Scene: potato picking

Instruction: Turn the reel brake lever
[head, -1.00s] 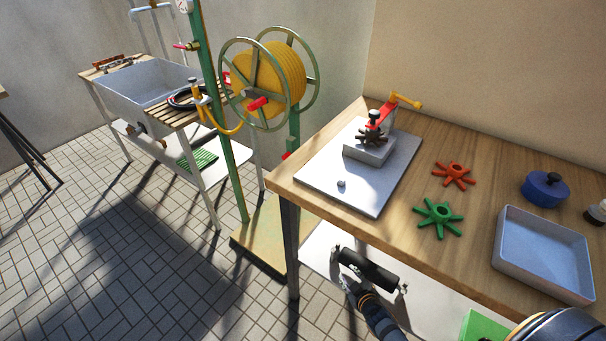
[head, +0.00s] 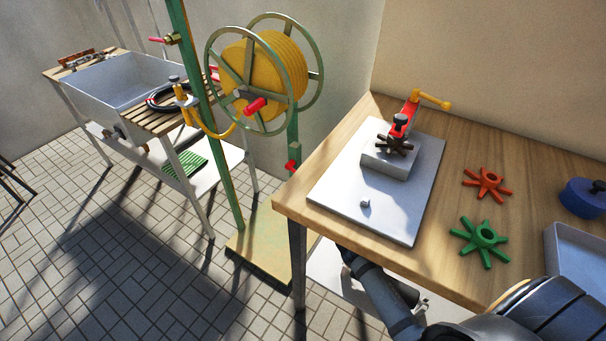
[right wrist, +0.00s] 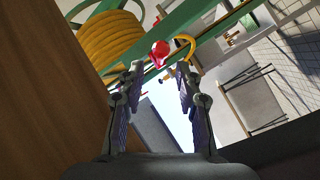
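The hose reel (head: 262,75) with yellow hose stands on a green post in the head view. A red handle (head: 254,106) sticks out at its front, and a small red lever (head: 291,165) sits lower on the post; which is the brake lever is not certain. In the right wrist view, my right gripper (right wrist: 157,78) is open and empty. A red knob (right wrist: 158,53) shows beyond and between its fingertips, with the yellow reel (right wrist: 108,40) at upper left. In the head view the right gripper's fingers are hidden near the workbench. My left gripper is not in view.
The wooden workbench (head: 460,250) stands right of the reel, its front corner close to my right arm. It carries a white board (head: 335,190), an orange wheel (head: 487,183) and a green wheel (head: 480,243). A sink (head: 115,80) stands left. Tiled floor in front is clear.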

